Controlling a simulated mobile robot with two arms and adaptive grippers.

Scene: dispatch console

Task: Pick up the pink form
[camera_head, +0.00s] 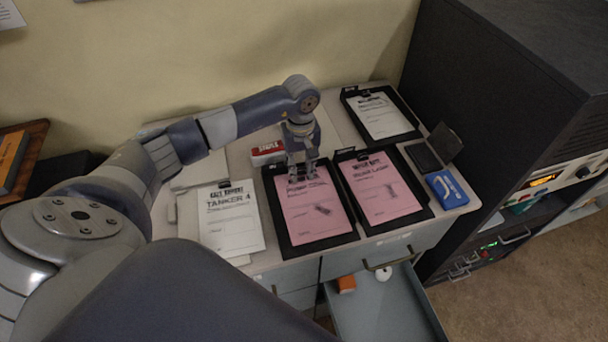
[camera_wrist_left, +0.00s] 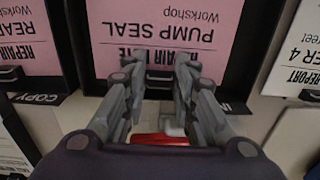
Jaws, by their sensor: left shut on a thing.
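The pink form marked PUMP SEAL (camera_head: 318,212) lies in a black tray (camera_head: 295,252) near the middle of the desk. It also shows in the left wrist view (camera_wrist_left: 165,25). My left gripper (camera_head: 302,177) points down at the form's top edge. In the left wrist view its fingers (camera_wrist_left: 160,72) are closed around the dark clip at that edge and hide part of the heading. The form appears to lie flat in the tray. A second pink form (camera_head: 382,190) lies in the black tray to the right. My right gripper is not in view.
A white TANKER 4 form (camera_head: 230,220) lies at left, and another white form (camera_head: 380,115) in a tray behind. A red and white box (camera_head: 268,153) stands behind the gripper. A blue item (camera_head: 446,189) lies at right. An open drawer (camera_head: 385,310) juts out in front.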

